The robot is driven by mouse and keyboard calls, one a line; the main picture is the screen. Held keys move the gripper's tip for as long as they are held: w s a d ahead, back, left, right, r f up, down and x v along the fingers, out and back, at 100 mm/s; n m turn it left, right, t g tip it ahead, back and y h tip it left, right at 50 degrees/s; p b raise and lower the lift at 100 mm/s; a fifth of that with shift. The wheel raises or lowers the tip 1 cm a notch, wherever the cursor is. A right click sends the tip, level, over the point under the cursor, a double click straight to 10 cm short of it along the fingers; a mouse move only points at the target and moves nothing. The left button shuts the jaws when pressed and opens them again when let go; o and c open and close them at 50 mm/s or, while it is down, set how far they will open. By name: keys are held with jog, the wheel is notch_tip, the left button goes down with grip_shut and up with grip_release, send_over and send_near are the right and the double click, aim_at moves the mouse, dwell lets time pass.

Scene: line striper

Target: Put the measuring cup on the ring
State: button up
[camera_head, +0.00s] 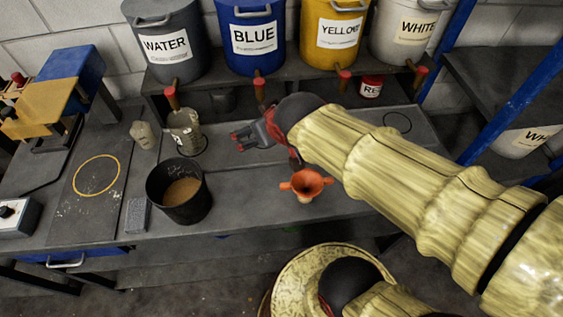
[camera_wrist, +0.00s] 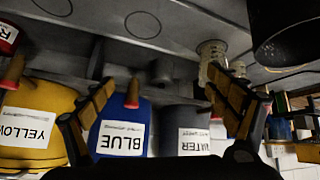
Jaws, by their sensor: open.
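The measuring cup (camera_head: 184,127) looks like a dirty, translucent beaker. It stands upright on the bench under the blue and water drums, at or partly over a thin dark ring (camera_head: 203,149). A yellow ring (camera_head: 97,158) is marked on the dark board at the left, with nothing on it. Another dark ring (camera_head: 397,114) lies empty at the right; the wrist view shows two empty rings, one near the middle (camera_wrist: 143,13). My gripper (camera_head: 240,138) is open and empty, just right of the cup and apart from it. The cup also shows in the wrist view (camera_wrist: 211,52), beyond one finger.
A black bucket (camera_head: 160,197) with brown contents stands in front of the cup. A beige lump (camera_head: 143,135) is left of it. An orange funnel (camera_head: 306,185) stands below my arm. Red-tipped taps (camera_head: 259,88) hang under the blue drum (camera_head: 250,62). A grey block (camera_head: 137,215) lies left of the bucket.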

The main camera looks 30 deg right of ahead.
jog(key=s+a+r+g, duration=0.1)
jog(key=s+a+g, duration=0.1)
jog(key=s, duration=1)
jog(key=shift+s+r+g+y, duration=0.35)
jog(key=shift+g+y, duration=0.05)
